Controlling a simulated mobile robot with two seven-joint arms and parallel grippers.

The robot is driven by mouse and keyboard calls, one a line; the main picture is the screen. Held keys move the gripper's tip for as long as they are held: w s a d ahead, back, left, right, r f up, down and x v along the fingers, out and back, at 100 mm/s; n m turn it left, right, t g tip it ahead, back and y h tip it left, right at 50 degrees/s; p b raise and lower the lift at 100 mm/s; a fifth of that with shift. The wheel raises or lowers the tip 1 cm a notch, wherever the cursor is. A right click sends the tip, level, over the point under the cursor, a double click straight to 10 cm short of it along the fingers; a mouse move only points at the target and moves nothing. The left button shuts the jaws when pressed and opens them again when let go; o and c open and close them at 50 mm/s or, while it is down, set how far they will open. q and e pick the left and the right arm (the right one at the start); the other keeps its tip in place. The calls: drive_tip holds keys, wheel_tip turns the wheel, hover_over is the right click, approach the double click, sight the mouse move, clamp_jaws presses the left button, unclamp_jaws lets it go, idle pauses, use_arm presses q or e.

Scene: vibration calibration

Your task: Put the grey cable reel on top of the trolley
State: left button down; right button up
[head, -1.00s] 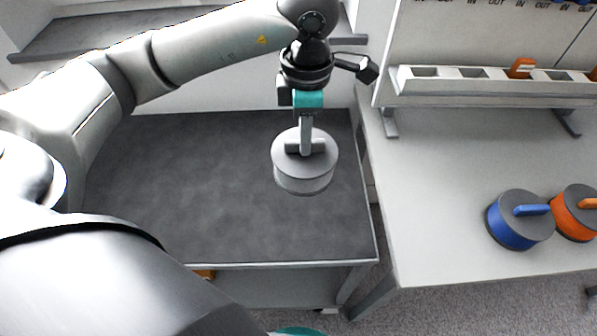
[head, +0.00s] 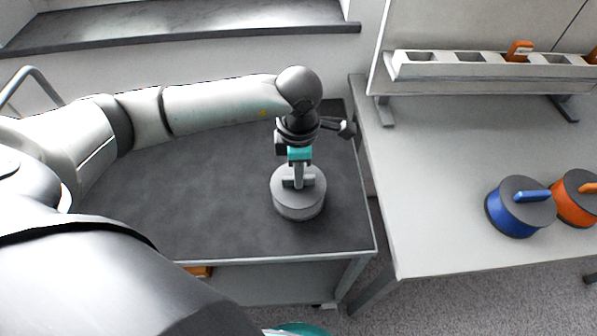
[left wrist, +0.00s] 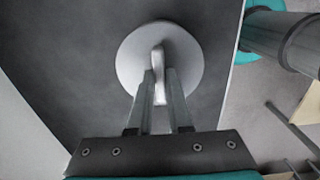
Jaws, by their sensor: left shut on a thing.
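The grey cable reel (head: 298,203) is upright at the right part of the dark top of the trolley (head: 210,215). I cannot tell for sure whether its base touches the top. My left gripper (head: 297,178) comes down from above and is shut on the reel's handle. In the left wrist view the two fingers (left wrist: 160,90) close on the handle across the round grey face of the reel (left wrist: 135,55). My right gripper does not show.
A pale table stands right of the trolley (head: 440,200), with a blue reel (head: 512,215) and an orange reel (head: 575,205) on it. A rack with slots (head: 480,68) stands at its back. The trolley's left and middle top is clear.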

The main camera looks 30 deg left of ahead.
use_arm(q)
drive_tip(key=shift+w+r, duration=0.1)
drive_tip(key=c, duration=0.8)
unclamp_jaws()
drive_tip(key=shift+c, duration=0.2)
drive_tip(key=shift+r, duration=0.1)
wheel_tip(320, 180, up, 12)
drive_tip(key=p, duration=0.2)
